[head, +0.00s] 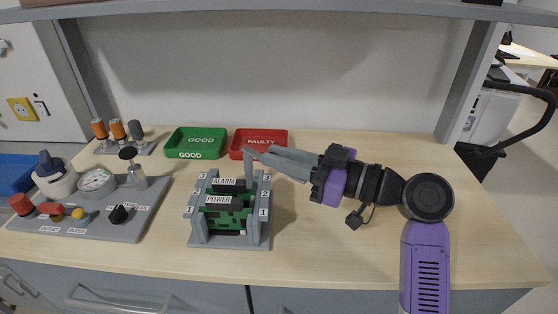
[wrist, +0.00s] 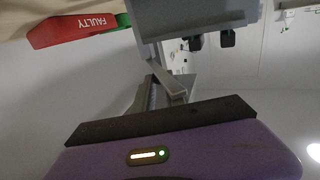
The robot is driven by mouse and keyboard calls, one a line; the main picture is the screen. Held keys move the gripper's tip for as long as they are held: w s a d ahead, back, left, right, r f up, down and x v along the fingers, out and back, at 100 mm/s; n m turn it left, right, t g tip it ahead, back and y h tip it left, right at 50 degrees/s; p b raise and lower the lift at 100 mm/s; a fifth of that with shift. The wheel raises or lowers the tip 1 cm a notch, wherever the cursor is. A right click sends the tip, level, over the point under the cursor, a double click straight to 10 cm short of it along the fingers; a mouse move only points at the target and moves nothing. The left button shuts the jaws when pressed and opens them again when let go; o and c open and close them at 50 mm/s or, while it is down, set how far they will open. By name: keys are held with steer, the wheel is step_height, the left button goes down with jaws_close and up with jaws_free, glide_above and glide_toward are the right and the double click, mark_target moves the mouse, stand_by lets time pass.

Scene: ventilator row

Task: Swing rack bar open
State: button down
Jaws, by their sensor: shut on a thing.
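The grey card rack (head: 230,239) stands on the bench in the middle of the head view. The rack bar (head: 248,163) is a slim grey piece at the rack's top right. My gripper (head: 262,153) reaches in from the right and is shut on the bar's upper end. The fingers partly hide the bar, so its exact angle is hard to tell. Grey fingers (wrist: 165,82) also show in the wrist view.
A green GOOD tray (head: 196,154) and a red FAULTY tray (head: 237,153) lie behind the rack, the red one close to my fingers. A grey panel (head: 150,205) with a gauge and knobs is at left. An overhead shelf (head: 280,14) spans the top. Bench right of the rack is clear.

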steer(key=c, duration=1.4)
jaws_free()
steer(key=shift+o, duration=0.2)
steer(key=v, duration=0.7)
steer(key=shift+s+d, duration=0.15)
steer(key=shift+d, duration=0.2)
